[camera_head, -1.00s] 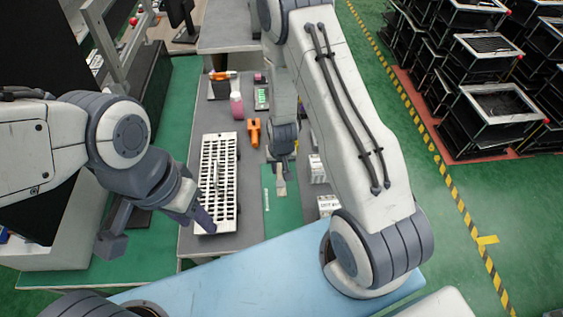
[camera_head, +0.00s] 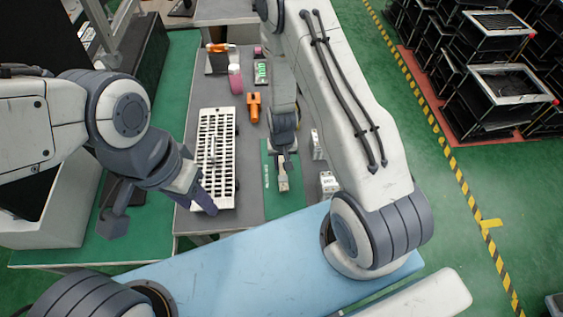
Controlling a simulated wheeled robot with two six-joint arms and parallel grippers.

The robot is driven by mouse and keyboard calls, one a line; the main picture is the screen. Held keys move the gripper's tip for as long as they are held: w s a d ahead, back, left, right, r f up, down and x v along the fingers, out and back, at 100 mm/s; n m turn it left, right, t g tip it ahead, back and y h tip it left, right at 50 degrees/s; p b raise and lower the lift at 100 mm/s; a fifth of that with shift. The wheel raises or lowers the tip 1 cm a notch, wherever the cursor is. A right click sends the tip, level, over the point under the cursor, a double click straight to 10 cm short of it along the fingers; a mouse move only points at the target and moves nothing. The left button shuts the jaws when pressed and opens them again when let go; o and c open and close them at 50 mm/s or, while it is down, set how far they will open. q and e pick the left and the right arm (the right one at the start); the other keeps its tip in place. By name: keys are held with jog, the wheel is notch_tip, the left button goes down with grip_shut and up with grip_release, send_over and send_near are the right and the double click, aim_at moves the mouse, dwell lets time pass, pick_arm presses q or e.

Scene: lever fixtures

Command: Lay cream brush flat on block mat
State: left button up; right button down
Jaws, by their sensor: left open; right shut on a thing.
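The cream brush (camera_head: 283,185) hangs from my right gripper (camera_head: 284,158), which is shut on it. Its pale end points toward the near side, over the green block mat (camera_head: 270,205). In this view I cannot tell whether the brush touches the mat. The upper part of the brush is hidden by the gripper. My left gripper (camera_head: 203,197) is open and empty, by the near left corner of a white slotted tray (camera_head: 228,190), left of the mat.
An orange tool (camera_head: 253,108), a pink-and-white bottle (camera_head: 235,79) and a green board (camera_head: 261,72) lie farther back on the grey bench. White boxes (camera_head: 328,183) stand right of the mat, partly behind my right arm. Black crates (camera_head: 510,85) are stacked at right.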

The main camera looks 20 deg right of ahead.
jog(key=shift+f+b, duration=0.35)
jog(key=shift+f, duration=0.45)
pick_arm(q)
jog(key=shift+f, duration=0.7)
pick_arm(e)
jog(key=c, duration=0.7)
grip_release()
pick_arm(q)
jog(key=shift+r, duration=0.1)
pick_arm(e)
jog(key=shift+o, duration=0.2)
jog(key=shift+r, duration=0.2)
pick_arm(q)
notch_tip(320, 180, up, 7)
jog(key=p, duration=0.7)
jog(key=shift+r, duration=0.15)
pick_arm(e)
notch_tip(320, 180, up, 10)
jog(key=shift+s, duration=0.25)
jog(key=shift+r, duration=0.1)
